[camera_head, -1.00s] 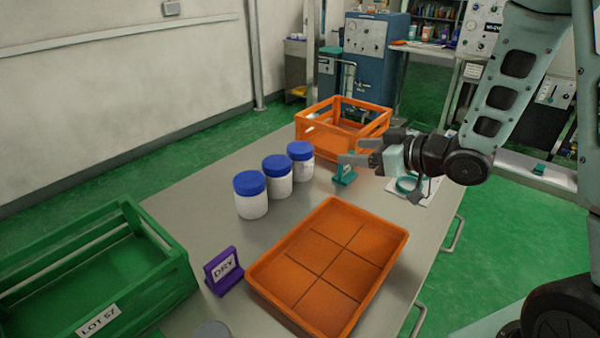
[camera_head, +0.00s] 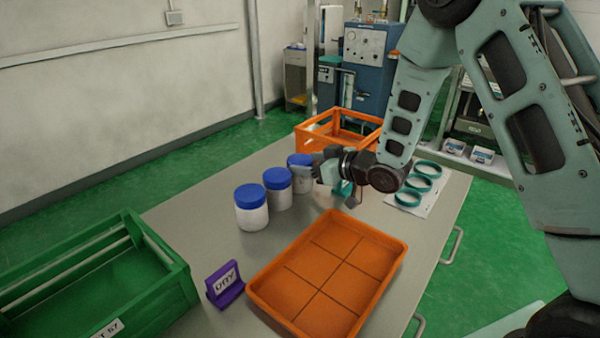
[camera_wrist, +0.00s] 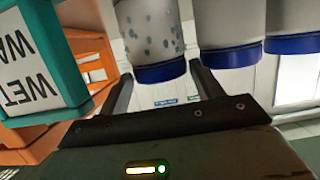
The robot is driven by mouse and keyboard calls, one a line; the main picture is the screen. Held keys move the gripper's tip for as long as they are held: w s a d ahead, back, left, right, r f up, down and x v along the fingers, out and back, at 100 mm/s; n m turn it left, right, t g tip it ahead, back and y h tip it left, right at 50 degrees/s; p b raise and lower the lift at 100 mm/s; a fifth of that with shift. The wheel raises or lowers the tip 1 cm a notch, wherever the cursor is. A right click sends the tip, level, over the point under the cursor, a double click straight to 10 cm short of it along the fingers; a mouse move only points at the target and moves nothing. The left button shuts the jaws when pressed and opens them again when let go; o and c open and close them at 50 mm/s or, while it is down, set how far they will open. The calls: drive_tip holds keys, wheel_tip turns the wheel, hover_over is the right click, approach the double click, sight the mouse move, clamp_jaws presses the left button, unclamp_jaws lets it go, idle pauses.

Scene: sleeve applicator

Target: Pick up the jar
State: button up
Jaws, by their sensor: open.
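Three white jars with blue lids stand in a row on the table: the near jar (camera_head: 251,214), the middle jar (camera_head: 278,194) and the far jar (camera_head: 299,160). My gripper (camera_head: 312,173) is open beside the far jar and partly hides its body. In the wrist view, upside down, a jar with dark droplet-like spots (camera_wrist: 150,35) appears ahead of the gap between my open fingers (camera_wrist: 162,85). I cannot tell whether the fingers touch it. The other two jars (camera_wrist: 228,30) appear to its right, clean where visible.
A teal sign reading WET (camera_wrist: 32,65) stands close beside my gripper. An orange crate (camera_head: 312,140) is behind. An orange divided tray (camera_head: 257,291), a purple sign (camera_head: 224,285) and a green crate (camera_head: 165,262) are nearer. Teal rings (camera_head: 408,198) lie on a white sheet at right.

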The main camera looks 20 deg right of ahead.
sight(300, 159)
drive_tip(key=x, duration=0.3)
drive_tip(key=shift+w+a+f, duration=0.1)
drive_tip(key=c, duration=0.8)
